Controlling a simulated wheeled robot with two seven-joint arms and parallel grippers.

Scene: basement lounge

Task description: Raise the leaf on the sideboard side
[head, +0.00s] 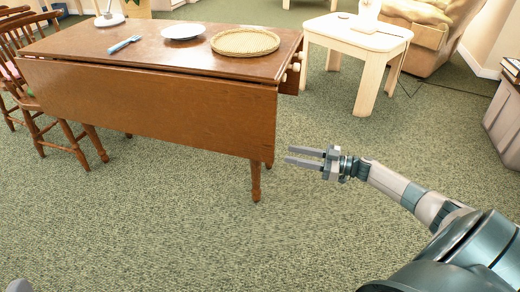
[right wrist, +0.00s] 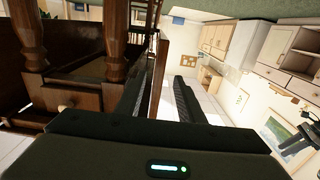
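A brown wooden drop-leaf table (head: 150,45) stands at the upper left in the head view. Its near leaf (head: 150,105) hangs down along the long side facing me. My right gripper (head: 289,154) is open and empty, just right of the leaf's lower right corner, with its fingers pointing left. In the right wrist view its two fingers (right wrist: 160,100) are apart, and a brown panel edge (right wrist: 161,65), apparently the leaf, shows between and beyond them. I cannot tell the gap. A small grey tip at the lower left corner (head: 18,286) may be my left gripper; its fingers are not readable.
On the tabletop are a woven tray (head: 245,42), a white plate (head: 183,32), a blue-handled utensil (head: 125,44) and a white lamp base (head: 109,19). Wooden chairs (head: 45,105) stand left, a pale side table (head: 365,40) and a grey cabinet (head: 504,120) right. Carpet in front is clear.

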